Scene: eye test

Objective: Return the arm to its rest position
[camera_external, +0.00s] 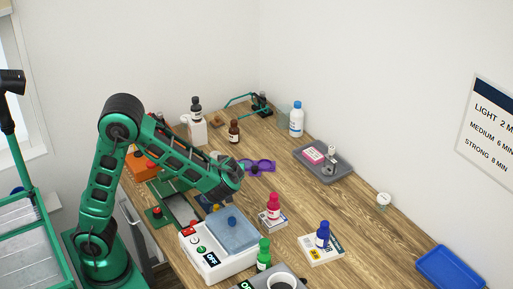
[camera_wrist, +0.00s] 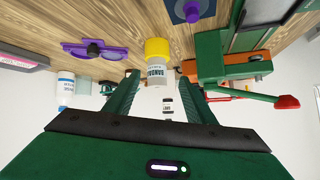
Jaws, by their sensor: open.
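My arm (camera_external: 175,150) reaches from its base at the lower left out over the wooden table, with the elbow raised. My gripper (camera_external: 228,186) is at the arm's end, above the table near the white device; its fingers are hard to make out there. In the wrist view my gripper (camera_wrist: 160,84) shows two green fingers spread apart. A bottle with a yellow cap (camera_wrist: 158,48) appears in line with the gap between them; I cannot tell how far it is from the fingertips. I see nothing clamped between the fingers.
A white device with a blue lid (camera_external: 232,232) stands below the gripper. Red-capped (camera_external: 273,207), green-capped (camera_external: 264,254) and blue-capped (camera_external: 323,235) bottles stand around it. A purple glasses-like item (camera_external: 258,166), a grey tray (camera_external: 343,172) and a blue tray (camera_external: 450,270) lie farther right. Right-hand table is partly clear.

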